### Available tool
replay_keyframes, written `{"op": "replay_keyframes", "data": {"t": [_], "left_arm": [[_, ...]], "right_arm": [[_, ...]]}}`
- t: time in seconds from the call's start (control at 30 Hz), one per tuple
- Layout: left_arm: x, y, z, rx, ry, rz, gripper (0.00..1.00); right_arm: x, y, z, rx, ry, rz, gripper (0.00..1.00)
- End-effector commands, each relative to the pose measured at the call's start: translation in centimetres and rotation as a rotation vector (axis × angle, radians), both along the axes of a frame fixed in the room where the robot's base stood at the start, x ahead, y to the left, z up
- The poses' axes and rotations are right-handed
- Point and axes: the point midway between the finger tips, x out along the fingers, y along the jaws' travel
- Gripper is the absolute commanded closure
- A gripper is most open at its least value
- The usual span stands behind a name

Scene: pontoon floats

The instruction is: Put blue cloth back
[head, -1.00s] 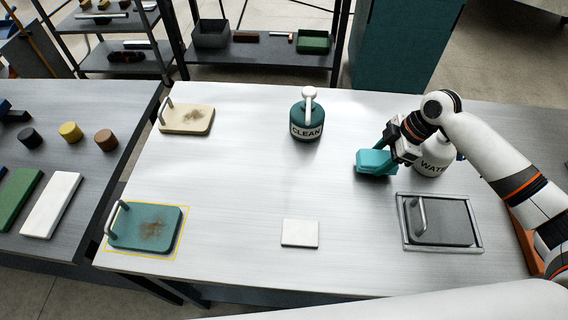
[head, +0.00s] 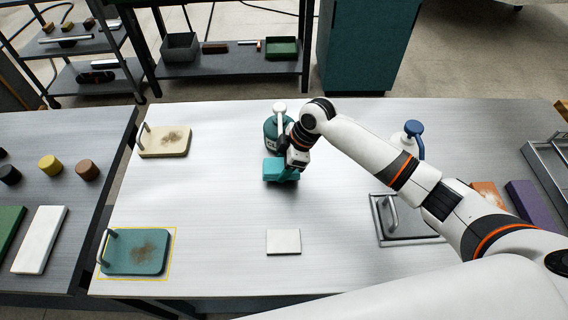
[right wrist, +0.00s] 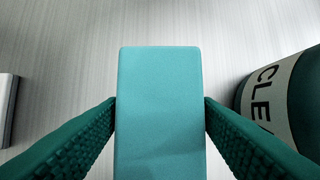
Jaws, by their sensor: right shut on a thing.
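The blue cloth (right wrist: 160,110) is a teal, block-shaped pad, and it also shows in the head view (head: 276,172). My right gripper (right wrist: 160,124) is shut on it, with a textured teal finger pressed against each side. In the head view the right gripper (head: 284,166) is just in front of the CLEAN bottle (head: 271,131), over the light table. The wrist view shows the CLEAN bottle (right wrist: 297,105) to the right of the cloth, apart from it. I cannot tell how high the cloth is above the table. My left gripper is not in view.
A teal board with a handle (head: 135,252) lies inside a yellow outline at front left. A stained beige board (head: 164,141) is at back left. A white square (head: 284,242) lies front centre. A grey handled plate (head: 408,226) is at right, partly behind my arm. The left-centre table is clear.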

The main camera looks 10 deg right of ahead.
Motion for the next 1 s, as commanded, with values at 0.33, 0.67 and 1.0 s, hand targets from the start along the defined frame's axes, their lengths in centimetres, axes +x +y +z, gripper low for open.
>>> {"op": "replay_keyframes", "data": {"t": [0.33, 0.67, 1.0], "left_arm": [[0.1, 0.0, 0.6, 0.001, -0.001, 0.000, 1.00], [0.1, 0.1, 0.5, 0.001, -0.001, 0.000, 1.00], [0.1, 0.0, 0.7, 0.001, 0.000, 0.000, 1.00]], "right_arm": [[0.0, -0.1, -1.5, 0.000, -0.001, -0.001, 0.62], [0.0, -0.1, -1.8, 0.000, -0.001, -0.001, 0.22], [0.0, -0.1, -1.3, 0.000, -0.002, -0.001, 0.22]]}}
